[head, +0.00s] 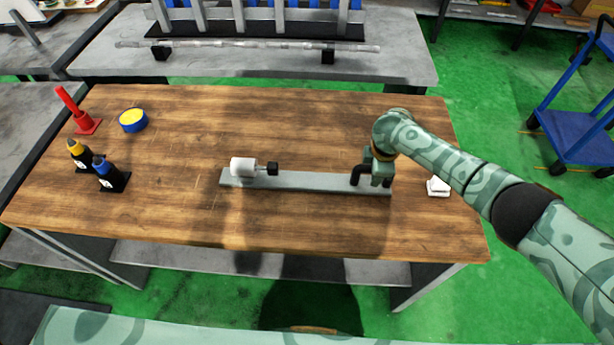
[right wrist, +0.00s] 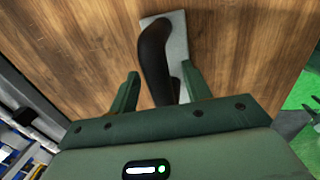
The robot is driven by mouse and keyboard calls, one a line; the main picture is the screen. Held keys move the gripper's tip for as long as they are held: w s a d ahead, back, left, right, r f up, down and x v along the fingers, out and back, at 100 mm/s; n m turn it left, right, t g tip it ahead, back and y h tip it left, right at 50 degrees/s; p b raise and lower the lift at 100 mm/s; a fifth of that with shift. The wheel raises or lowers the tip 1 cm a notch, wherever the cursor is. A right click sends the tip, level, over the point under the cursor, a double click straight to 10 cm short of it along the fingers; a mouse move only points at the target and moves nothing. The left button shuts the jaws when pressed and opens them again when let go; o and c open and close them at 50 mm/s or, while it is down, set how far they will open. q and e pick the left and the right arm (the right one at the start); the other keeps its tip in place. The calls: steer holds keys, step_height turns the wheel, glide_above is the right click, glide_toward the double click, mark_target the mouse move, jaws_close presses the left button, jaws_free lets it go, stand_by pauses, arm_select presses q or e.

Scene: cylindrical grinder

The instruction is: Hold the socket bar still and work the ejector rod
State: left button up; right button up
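A long grey bar (head: 310,181) lies across the middle of the wooden table in the head view. A white cylinder (head: 243,167) with a thin stem and a black block (head: 272,168) lies along its left end. I cannot tell which part is the ejector rod. My right gripper (head: 372,178) is at the bar's right end. In the right wrist view, a black curved handle (right wrist: 153,55) stands between the spread fingers of that gripper (right wrist: 160,85), with a gap on the left side. Part of the grey bar (right wrist: 178,42) shows behind it. My left gripper is out of view.
A small white object (head: 438,187) lies near the table's right edge. A blue and yellow round tin (head: 133,120), a red stand (head: 85,123) and two dark bottles (head: 109,175) are at the left. The table between them and the bar is clear.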

step_height(320, 180, up, 12)
steer(key=s, duration=0.2)
steer(key=shift+s, duration=0.2)
steer(key=shift+f, duration=0.15)
stand_by(0.4)
